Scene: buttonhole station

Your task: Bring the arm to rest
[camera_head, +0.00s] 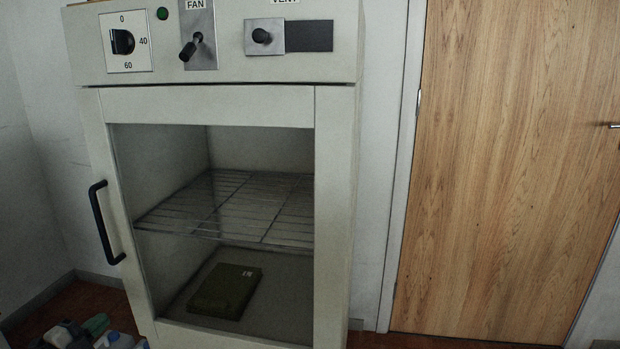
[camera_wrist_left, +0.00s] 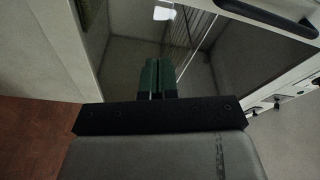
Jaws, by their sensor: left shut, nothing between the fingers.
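My left gripper (camera_head: 97,323) is at the bottom left of the head view, low in front of the cabinet's left side, and only partly in frame. In the left wrist view its two green fingers (camera_wrist_left: 158,68) are together with nothing between them. They point at the cabinet's glass door (camera_wrist_left: 195,55), and I cannot tell the exact gap. My right gripper is in neither view.
A cream cabinet (camera_head: 335,200) has a closed glass door with a black handle (camera_head: 105,222). Inside are a wire shelf (camera_head: 235,205) and a dark green box (camera_head: 226,291). Knobs line its top panel. A wooden door (camera_head: 510,170) stands to the right.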

